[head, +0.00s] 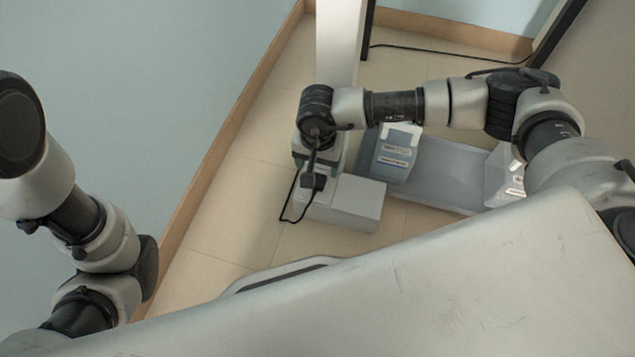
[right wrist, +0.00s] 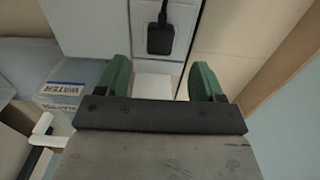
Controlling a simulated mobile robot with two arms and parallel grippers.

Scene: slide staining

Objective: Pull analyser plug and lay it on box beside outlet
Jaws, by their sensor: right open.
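The black plug (head: 313,181) shows just below my right gripper (head: 318,163) in the head view, with a black cable looping down to its left. In the right wrist view the plug (right wrist: 160,38) sits against a pale outlet plate (right wrist: 178,15), ahead of the fingertips and apart from them. My right gripper's green fingers (right wrist: 161,80) are spread, with nothing held between them. The white box (head: 352,198) stands on the floor to the right of the plug. My left arm is at the left edge of the head view, and I cannot make out its gripper.
A blue-grey container (head: 397,155) with labels stands in a grey tray (head: 440,172) right of the box. The container labelled WATER (right wrist: 62,88) is at the left in the right wrist view. A white container (head: 504,178) is at the tray's right end. Tiled floor left of the plug is clear.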

